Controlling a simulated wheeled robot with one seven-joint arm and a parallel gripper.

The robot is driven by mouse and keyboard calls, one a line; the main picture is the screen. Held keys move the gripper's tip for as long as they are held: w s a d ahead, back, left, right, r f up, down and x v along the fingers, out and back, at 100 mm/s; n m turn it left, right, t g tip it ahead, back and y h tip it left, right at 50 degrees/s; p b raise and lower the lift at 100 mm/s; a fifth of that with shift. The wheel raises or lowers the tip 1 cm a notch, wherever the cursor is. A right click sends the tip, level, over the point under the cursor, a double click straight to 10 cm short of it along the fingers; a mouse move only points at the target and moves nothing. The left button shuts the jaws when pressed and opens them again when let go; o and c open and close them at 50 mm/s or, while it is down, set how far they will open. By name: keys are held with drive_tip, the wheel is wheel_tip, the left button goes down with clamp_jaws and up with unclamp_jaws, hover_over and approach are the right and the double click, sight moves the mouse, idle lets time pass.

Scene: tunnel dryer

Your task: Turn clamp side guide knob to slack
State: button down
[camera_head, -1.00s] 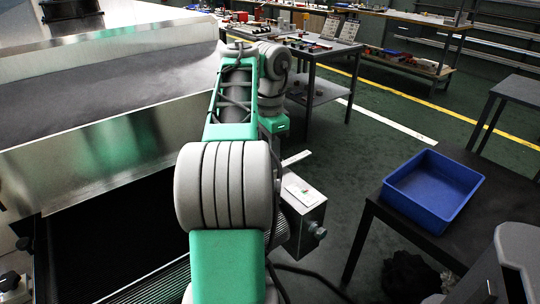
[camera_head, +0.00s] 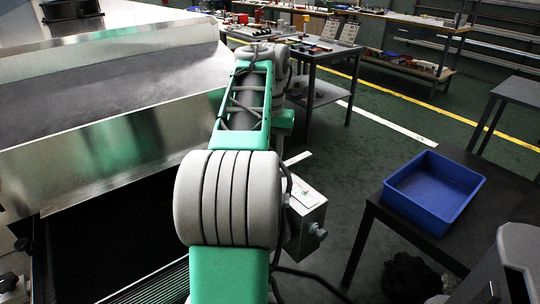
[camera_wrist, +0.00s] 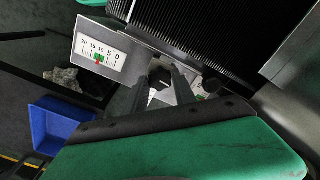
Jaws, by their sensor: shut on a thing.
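In the wrist view, my gripper (camera_wrist: 162,82) has its two grey fingers on either side of a dark knob (camera_wrist: 159,77) and is shut on it. The knob sits on a pale metal plate beside a ribbed black belt (camera_wrist: 200,25). In the head view, my arm hides the gripper and this knob.
A second dark knob (camera_wrist: 214,87) stands close to the right of my fingers. In the head view, a metal box with a side knob (camera_head: 308,222) is right of my arm. A blue bin (camera_head: 433,190) lies on a dark table (camera_head: 375,208). Open floor lies between.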

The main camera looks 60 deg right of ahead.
drive_tip(key=shift+f+n, duration=0.1)
drive_tip(key=shift+n, duration=0.5)
drive_tip(key=c, duration=1)
unclamp_jaws()
drive_tip(key=shift+s, duration=0.1)
drive_tip(key=shift+c, duration=0.2)
wheel_tip(320, 180, up, 8)
drive_tip(key=p, duration=0.7)
